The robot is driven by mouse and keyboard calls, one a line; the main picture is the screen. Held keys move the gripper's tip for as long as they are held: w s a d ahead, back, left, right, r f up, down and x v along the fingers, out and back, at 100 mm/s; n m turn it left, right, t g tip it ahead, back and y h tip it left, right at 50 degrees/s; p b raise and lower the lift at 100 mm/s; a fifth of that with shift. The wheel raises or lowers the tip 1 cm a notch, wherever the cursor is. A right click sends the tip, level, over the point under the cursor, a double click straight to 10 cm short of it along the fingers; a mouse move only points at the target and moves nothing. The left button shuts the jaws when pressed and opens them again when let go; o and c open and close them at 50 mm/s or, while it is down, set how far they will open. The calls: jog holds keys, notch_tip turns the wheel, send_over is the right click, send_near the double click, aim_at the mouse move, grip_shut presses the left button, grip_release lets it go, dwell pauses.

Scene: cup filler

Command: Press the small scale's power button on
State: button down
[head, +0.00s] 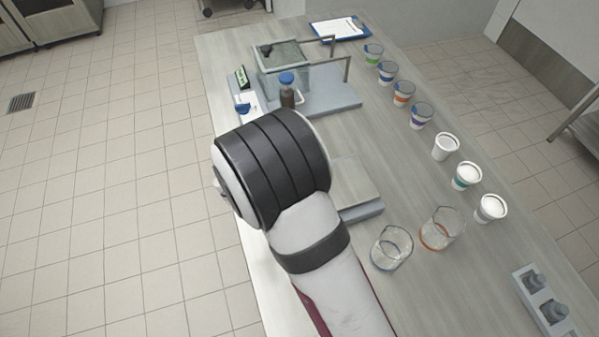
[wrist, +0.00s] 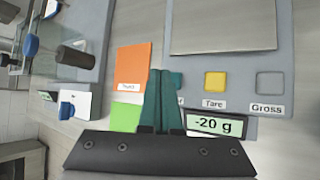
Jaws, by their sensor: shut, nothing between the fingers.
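The small scale has a grey body (wrist: 290,50) with a metal plate (wrist: 222,25) in the wrist view. Its lit display (wrist: 216,125) reads "-20 g". A yellow Tare button (wrist: 214,82) and a grey Gross button (wrist: 270,84) sit in a row on its panel. My gripper (wrist: 160,75) is shut and empty, its teal fingertips over the left end of that row. The button there is mostly hidden behind them, and I cannot tell whether they touch it. In the head view, my arm covers part of the scale (head: 362,212) and hides my gripper.
An orange card (wrist: 132,68) and a green card (wrist: 125,117) lie left of the fingers. A brown bottle with a blue cap (head: 287,90) stands by a glass-sided box (head: 283,55). Two glass beakers (head: 391,248) (head: 441,229) and several cups (head: 445,147) stand to the right.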

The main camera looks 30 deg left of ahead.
notch_tip(320, 180, up, 6)
dwell(0.5)
jog(key=s+d+r+m+g+h, duration=0.15)
jog(key=d+r+m, duration=0.35)
jog(key=d, duration=0.6)
jog(key=s+d+r+m+g+h, duration=0.1)
jog(key=d+r+m+g+h, duration=0.15)
jog(key=d+m, duration=0.65)
jog(key=s+d+r+m+g+y, duration=0.1)
jog(key=s+d+r+m+g, duration=0.15)
jog(key=s+d+m, duration=0.45)
jog(key=s+m+g+y, duration=0.2)
jog(key=s+m+y, duration=0.4)
jog(key=s+m, duration=0.3)
jog(key=s, duration=0.4)
jog(key=shift+a+m+g, duration=0.15)
jog(key=shift+m+g, duration=0.2)
jog(key=shift+m, duration=0.05)
